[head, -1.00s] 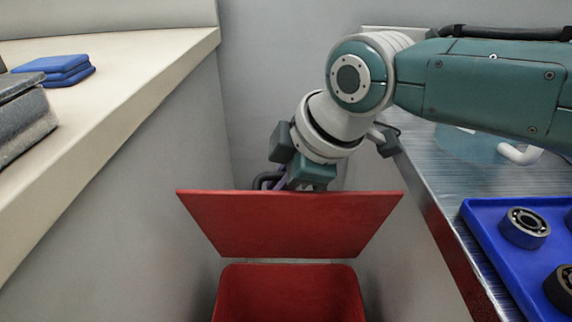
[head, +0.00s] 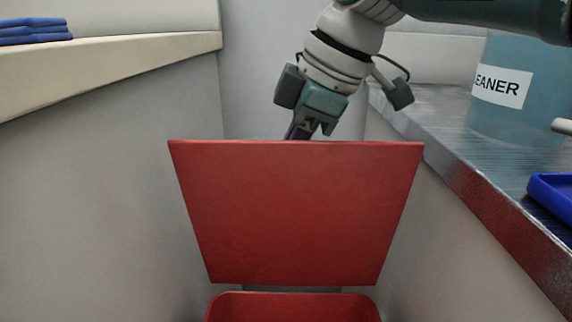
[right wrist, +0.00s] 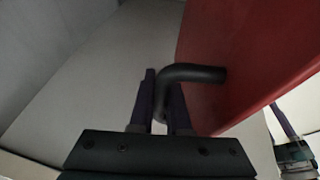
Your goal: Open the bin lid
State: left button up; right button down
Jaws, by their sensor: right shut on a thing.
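The red bin lid (head: 296,215) stands raised, nearly upright, behind the open top of the red bin (head: 294,308) in the head view. My right gripper (head: 298,132) is behind the lid's top edge, which hides its fingertips. In the right wrist view the gripper (right wrist: 163,105) is shut on the bent black handle (right wrist: 195,73), which is fixed to the red lid (right wrist: 245,60). A purple finger and grey-green body at the lower right of that view look like my left gripper (right wrist: 285,122); its opening is unclear.
The bin stands between a pale counter (head: 120,60) on the left and a metal-topped counter (head: 440,120) on the right. Blue pads (head: 35,32) lie on the left one. A blue cleaner container (head: 510,100) and blue tray (head: 553,192) are on the right one.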

jog(key=c, duration=1.3)
grip_release()
jog(key=shift+o, duration=0.7)
jog(key=shift+d, duration=0.1)
